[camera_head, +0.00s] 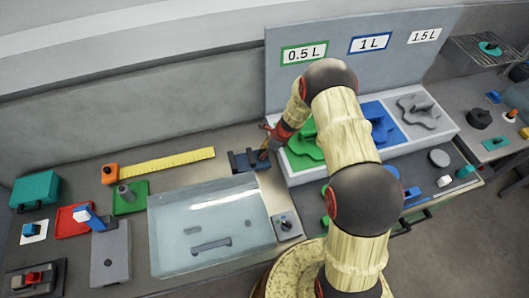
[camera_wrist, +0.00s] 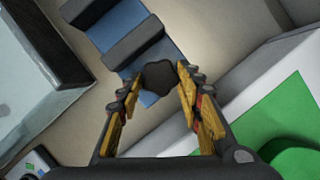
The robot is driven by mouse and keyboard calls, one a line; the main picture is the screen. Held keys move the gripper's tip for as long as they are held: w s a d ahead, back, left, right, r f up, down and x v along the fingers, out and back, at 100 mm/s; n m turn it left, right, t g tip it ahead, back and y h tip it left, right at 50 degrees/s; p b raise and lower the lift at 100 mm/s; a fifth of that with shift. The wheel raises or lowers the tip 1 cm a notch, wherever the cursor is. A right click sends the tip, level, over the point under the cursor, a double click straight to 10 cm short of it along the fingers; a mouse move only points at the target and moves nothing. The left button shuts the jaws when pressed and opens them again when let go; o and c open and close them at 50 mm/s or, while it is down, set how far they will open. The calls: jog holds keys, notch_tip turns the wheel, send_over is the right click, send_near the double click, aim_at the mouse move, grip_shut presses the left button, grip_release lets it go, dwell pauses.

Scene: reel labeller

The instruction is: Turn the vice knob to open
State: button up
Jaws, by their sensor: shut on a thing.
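The vice (camera_head: 241,160) stands on the bench against the wall side, a blue base with dark jaw blocks. In the wrist view its two dark blocks (camera_wrist: 132,42) stand apart, with blue showing between them. The dark, lobed vice knob (camera_wrist: 160,77) is at the vice's near end. My gripper (camera_wrist: 157,84) has its yellow-padded fingers on either side of the knob and is shut on it. In the head view my gripper (camera_head: 268,150) is at the vice's right end, and the knob is hidden there.
A clear, water-filled tank (camera_head: 165,240) stands in front of the vice. A white stand with a green panel (camera_head: 301,153) is close on the right, below upright volume signs. A small switch box (camera_head: 287,225) is near the tank. A yellow ruler (camera_head: 168,161) lies to the left.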

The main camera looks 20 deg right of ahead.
jog(key=n, duration=0.2)
jog(key=n+g+b, duration=0.1)
jog(key=n, duration=0.1)
jog(key=n+g+b, duration=0.1)
jog(key=n, duration=0.1)
jog(key=shift+w+d+f+y, duration=0.1)
jog(key=shift+w+d+y, duration=0.05)
jog(key=shift+w+y, duration=0.2)
jog(key=n+b, duration=0.1)
jog(key=n, duration=0.1)
jog(key=n+g+b, duration=0.1)
jog(key=n, duration=0.1)
jog(key=shift+w+g, duration=0.15)
jog(key=shift+g, duration=0.15)
jog(key=n+g+b, duration=0.1)
jog(key=n+b, duration=0.1)
jog(key=n, duration=0.1)
jog(key=shift+n+g, duration=0.3)
jog(key=shift+n, duration=0.1)
jog(key=shift+a, duration=0.25)
jog(key=o, duration=0.9)
jog(key=shift+a, duration=0.15)
jog(key=shift+d, duration=0.2)
